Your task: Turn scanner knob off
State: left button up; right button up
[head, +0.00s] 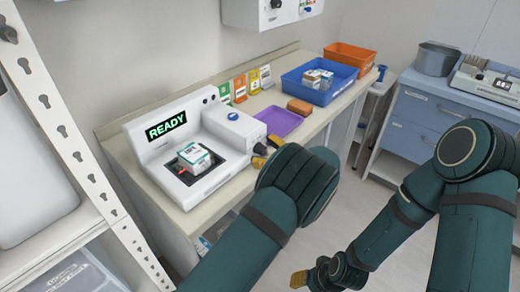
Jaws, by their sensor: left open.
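The white scanner (152,155) stands on the counter, with a green READY lit on its dark display (166,126). A small white box (195,159) with teal marks sits on its dark plate, beside a red light. A round blue control (233,117) is on top of the scanner's right housing; I cannot tell whether it is the knob. My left gripper (267,151) is open, its yellow fingertips close to the right side of that housing. I cannot tell whether they touch it. My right gripper (300,279) hangs low over the floor, mostly hidden by its own arm.
A purple tray (279,121), a brown block (299,106), a blue bin (318,87) with boxes and an orange bin (350,57) lie further along the counter. A metal shelf post (62,130) stands at left. A blue cabinet (425,113) stands at right.

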pick_arm(q)
grip_shut()
